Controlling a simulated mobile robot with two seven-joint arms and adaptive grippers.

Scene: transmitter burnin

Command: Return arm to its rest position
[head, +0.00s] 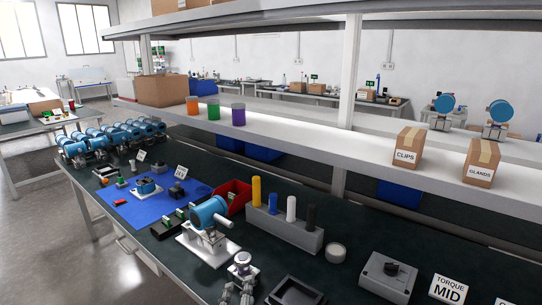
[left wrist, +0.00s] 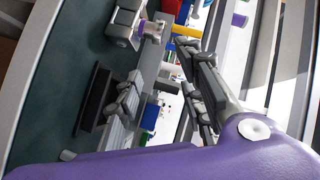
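My left gripper (head: 237,294) is at the bottom edge of the head view, over the front part of the dark bench top (head: 345,284). Its grey fingers are spread with a gap between them, and I see nothing held. It is in front of the blue transmitter (head: 208,213) on its pale stand and apart from it. In the left wrist view the grey gripper fingers (left wrist: 198,85) show tilted, beside a large purple arm link of mine. My right gripper is not in view.
Near the left gripper are a black tray (head: 294,291), a grey box with a knob (head: 387,277), a grey holder (head: 284,232) with coloured cylinders and a red bin (head: 240,190). A white shelf (head: 330,133) runs above the bench. Several blue transmitters (head: 110,137) stand left.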

